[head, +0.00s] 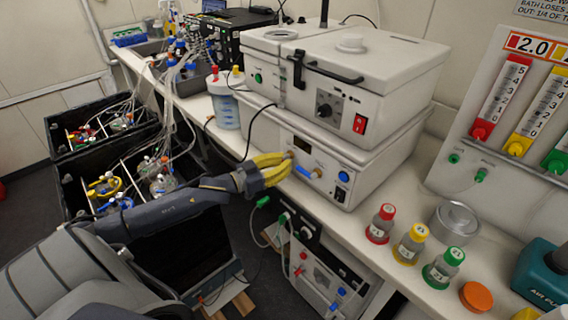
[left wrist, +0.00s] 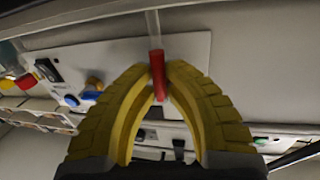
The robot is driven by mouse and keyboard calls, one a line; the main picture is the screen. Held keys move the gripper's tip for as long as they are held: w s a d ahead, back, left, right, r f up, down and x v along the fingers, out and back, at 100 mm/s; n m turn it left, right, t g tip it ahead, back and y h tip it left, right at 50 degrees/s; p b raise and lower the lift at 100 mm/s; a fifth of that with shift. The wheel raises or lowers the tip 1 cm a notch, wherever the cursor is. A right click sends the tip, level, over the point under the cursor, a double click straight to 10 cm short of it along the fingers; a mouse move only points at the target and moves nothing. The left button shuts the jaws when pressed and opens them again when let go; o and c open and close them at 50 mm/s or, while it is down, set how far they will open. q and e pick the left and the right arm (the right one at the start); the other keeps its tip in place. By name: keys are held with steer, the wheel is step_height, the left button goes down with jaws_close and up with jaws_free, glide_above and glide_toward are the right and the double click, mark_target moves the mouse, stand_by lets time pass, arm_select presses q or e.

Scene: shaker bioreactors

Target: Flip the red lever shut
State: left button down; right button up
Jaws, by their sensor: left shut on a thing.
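The red lever (left wrist: 157,60) shows in the left wrist view as a slim red piece in line with a pale, clear tube (left wrist: 152,22). It lies between the yellow fingertips of my left gripper (left wrist: 158,78), which is shut on it. In the head view my left gripper (head: 289,164) is at the left part of the front panel of the white lower unit (head: 312,160). There the fingers hide the lever. My right gripper is in neither view.
The unit's panel has a brass-coloured knob (head: 317,173) and a blue knob (head: 341,177) right of the gripper. A lidded white bath (head: 350,80) stands on top. Red (head: 381,225), yellow (head: 411,245) and green-capped bottles (head: 443,269) stand at the right. Black crates (head: 163,262) hold bottles at left.

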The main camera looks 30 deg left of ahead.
arm_select(q)
steer(key=shift+m, duration=0.3)
steer(key=m, duration=0.2)
steer(key=m+g, duration=0.1)
steer(key=shift+a+r+m, duration=0.15)
steer(key=shift+a+m, duration=0.15)
steer(key=shift+m, duration=0.1)
steer(key=m, duration=0.1)
steer(key=m+y, duration=0.1)
steer(key=m, duration=0.2)
steer(key=shift+w+a+r, duration=0.15)
steer(key=shift+a+r, duration=0.1)
steer(key=shift+a, duration=0.05)
steer(key=m, duration=0.2)
steer(key=m+y, duration=0.1)
steer(key=m, duration=0.1)
steer(key=shift+a+r+y, duration=0.15)
steer(key=shift+r+y, duration=0.15)
steer(key=shift+r, duration=0.05)
steer(key=shift+r+m+y, duration=0.2)
steer(key=shift+m+y, duration=0.2)
steer(key=shift+m, duration=1)
steer(key=c, duration=1.4)
jaws_free()
steer(key=shift+a, duration=0.1)
steer(key=shift+c, duration=0.2)
steer(key=v, duration=1.1)
steer(key=shift+s+r, duration=0.15)
steer(key=shift+s, duration=0.2)
